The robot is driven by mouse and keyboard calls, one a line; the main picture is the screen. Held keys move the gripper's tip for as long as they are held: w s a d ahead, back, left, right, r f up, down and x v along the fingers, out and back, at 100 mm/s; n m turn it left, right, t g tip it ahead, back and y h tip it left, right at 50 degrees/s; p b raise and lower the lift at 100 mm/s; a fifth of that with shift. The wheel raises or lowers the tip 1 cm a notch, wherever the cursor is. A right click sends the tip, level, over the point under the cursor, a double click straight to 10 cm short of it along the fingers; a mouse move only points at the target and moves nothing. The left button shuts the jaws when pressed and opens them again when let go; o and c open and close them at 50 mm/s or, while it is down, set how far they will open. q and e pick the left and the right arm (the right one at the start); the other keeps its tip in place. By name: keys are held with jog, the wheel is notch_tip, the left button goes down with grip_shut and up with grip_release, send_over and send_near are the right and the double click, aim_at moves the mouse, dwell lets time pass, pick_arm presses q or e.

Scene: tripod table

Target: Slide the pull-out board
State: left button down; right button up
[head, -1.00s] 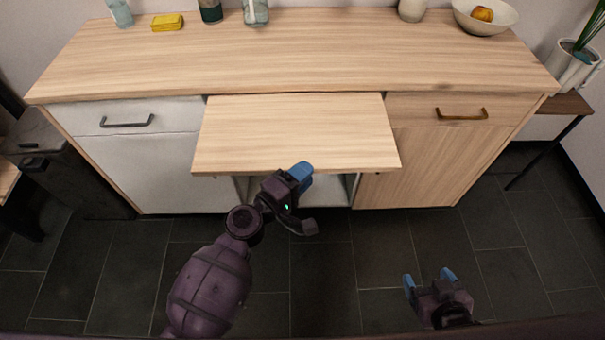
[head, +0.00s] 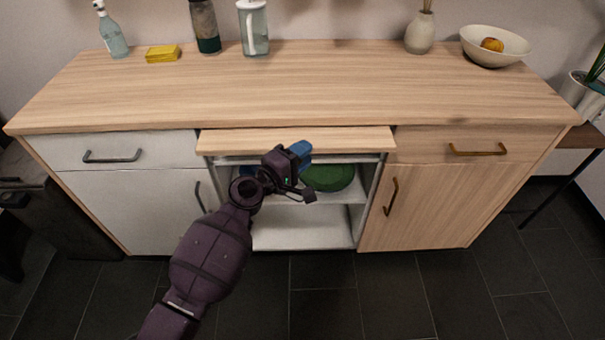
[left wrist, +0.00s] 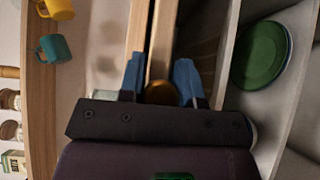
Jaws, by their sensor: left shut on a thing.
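The pull-out board (head: 235,142) is a light wood panel under the countertop. Only a short front strip of it sticks out, above an open shelf bay. My left gripper (head: 300,153) is at the front edge of the board, a little right of its middle, and hides part of that edge. In the left wrist view the blue fingers (left wrist: 159,72) are shut on the board (left wrist: 163,38), one on each side of it. A round brass-coloured piece (left wrist: 160,92) shows between the fingers. My right gripper is out of view.
The wooden countertop (head: 300,90) holds a spray bottle (head: 112,35), yellow sponge (head: 162,54), bottle, jug, vase and fruit bowl (head: 495,46) at the back. Green plates (head: 328,178) sit in the bay below. Handled drawers and doors flank it. The floor in front is clear.

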pick_arm(q)
jog(key=shift+w+f+b, duration=0.25)
jog(key=shift+w+b, duration=0.1)
jog(key=shift+w, duration=0.8)
jog(key=shift+w+r, duration=0.25)
jog(key=shift+w, duration=0.55)
jog(key=c, duration=0.8)
grip_release()
jog(key=v, duration=1.1)
jog(key=shift+p, duration=0.3)
